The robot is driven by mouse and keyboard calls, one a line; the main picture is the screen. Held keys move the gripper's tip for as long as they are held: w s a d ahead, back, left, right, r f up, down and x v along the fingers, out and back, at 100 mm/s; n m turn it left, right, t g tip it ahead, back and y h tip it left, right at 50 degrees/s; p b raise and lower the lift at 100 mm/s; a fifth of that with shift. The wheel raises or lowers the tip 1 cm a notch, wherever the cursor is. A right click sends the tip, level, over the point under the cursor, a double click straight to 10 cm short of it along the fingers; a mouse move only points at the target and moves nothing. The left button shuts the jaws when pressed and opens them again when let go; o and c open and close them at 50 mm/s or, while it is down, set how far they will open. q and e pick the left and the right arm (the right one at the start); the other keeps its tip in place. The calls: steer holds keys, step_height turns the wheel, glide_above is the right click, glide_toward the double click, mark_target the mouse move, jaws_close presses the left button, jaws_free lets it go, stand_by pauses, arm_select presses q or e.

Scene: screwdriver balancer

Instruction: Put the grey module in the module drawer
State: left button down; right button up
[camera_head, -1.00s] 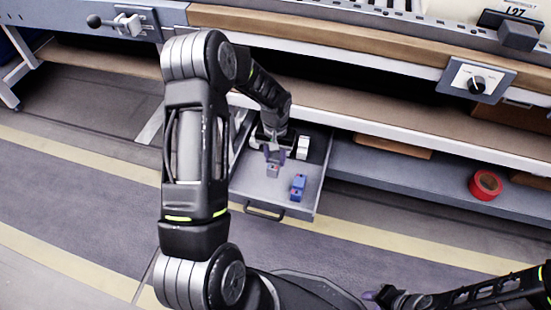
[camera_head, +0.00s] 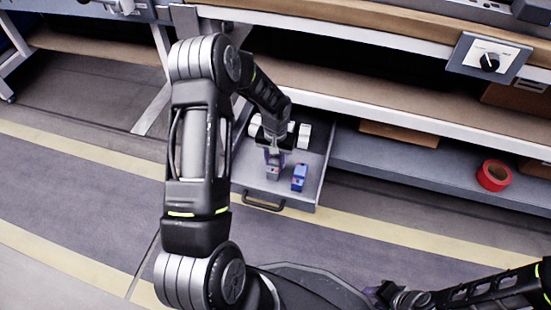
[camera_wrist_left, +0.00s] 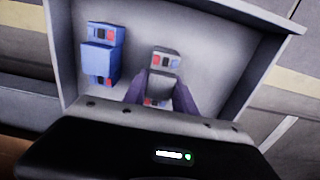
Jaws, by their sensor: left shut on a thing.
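My left gripper (camera_head: 273,163) reaches down into the open module drawer (camera_head: 244,186). It is shut on the grey module (camera_head: 273,173), a small block with a red and a dark patch on its end. The grey module also shows between the purple fingers in the left wrist view (camera_wrist_left: 164,72). It is inside the drawer walls, but I cannot tell whether it touches the floor. A blue module (camera_head: 299,178) stands beside it in the drawer, apart from it, and shows in the left wrist view (camera_wrist_left: 101,55). My right gripper (camera_head: 376,294) is at the bottom edge, away from the drawer, its opening unclear.
White pieces (camera_head: 304,136) lie at the back of the drawer. A red tape roll (camera_head: 494,175) sits on the lower shelf (camera_head: 420,170) at right. The workbench edge (camera_head: 370,35) overhangs above the drawer. The drawer floor has bare room around the modules.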

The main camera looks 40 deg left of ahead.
arm_select(q)
steer(key=c, duration=0.9)
jaws_free()
step_height(320, 180, up, 8)
steer(key=p, duration=0.3)
steer(key=shift+f, duration=0.1)
